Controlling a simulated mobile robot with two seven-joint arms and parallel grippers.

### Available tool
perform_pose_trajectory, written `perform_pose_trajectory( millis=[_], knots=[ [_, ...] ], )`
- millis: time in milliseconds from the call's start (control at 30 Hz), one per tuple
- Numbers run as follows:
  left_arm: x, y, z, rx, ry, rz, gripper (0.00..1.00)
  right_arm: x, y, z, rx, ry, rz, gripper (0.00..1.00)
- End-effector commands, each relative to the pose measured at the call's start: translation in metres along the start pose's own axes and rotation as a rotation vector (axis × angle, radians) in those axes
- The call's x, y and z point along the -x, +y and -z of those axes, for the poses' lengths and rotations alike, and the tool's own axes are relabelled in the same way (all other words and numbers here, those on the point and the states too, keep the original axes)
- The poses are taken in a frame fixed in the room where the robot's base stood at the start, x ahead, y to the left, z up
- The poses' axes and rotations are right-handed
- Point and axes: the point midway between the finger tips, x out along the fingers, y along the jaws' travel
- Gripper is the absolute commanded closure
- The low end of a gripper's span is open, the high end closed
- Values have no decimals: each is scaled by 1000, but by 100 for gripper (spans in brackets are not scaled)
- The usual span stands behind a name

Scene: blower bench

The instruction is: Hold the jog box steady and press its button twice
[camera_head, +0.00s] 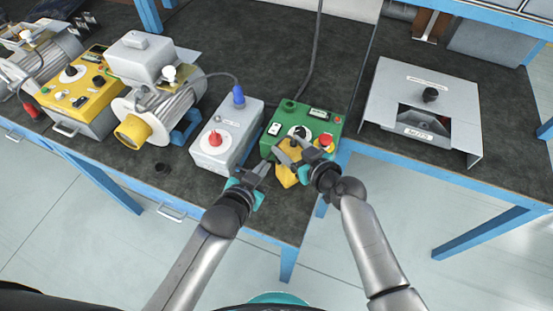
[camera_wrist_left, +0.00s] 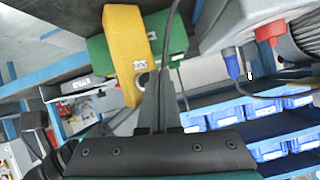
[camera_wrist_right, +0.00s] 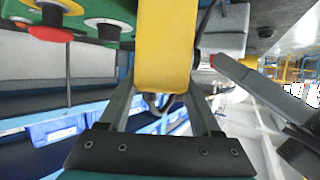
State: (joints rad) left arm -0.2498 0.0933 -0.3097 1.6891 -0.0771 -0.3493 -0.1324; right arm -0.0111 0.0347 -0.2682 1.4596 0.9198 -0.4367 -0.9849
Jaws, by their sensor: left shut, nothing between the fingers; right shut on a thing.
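The yellow jog box (camera_head: 289,178) is at the front of the green control box (camera_head: 297,112), near the bench edge. My right gripper (camera_head: 285,150) is shut on the jog box, and the right wrist view shows its yellow body (camera_wrist_right: 164,50) between the two fingers. My left gripper (camera_head: 266,168) is shut and empty, just left of the jog box. In the left wrist view its closed fingers (camera_wrist_left: 160,75) stand close to the yellow body (camera_wrist_left: 124,45), which bears a small pale plate. I cannot tell whether they touch. The jog box's button is not clearly visible.
The green box carries a red mushroom button (camera_head: 326,140), close to my right gripper. A grey box (camera_head: 226,135) with a red knob stands to the left, beside a motor blower (camera_head: 150,85). A grey metal cover (camera_head: 425,100) stands at right. A dark cable runs behind the green box.

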Motion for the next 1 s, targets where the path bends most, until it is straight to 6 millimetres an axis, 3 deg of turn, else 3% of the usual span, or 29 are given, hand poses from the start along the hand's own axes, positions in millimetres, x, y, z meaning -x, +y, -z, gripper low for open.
perform_pose_trajectory(
  millis=[433, 1000],
  knots=[
    [30, -22, -22, -2, -2, 1, 100, 0, 0, 0, 0, -1, 0, 100],
    [33, -24, -24, 0, -1, 0, 100, 0, 0, 0, 0, -1, 0, 100]
  ],
)
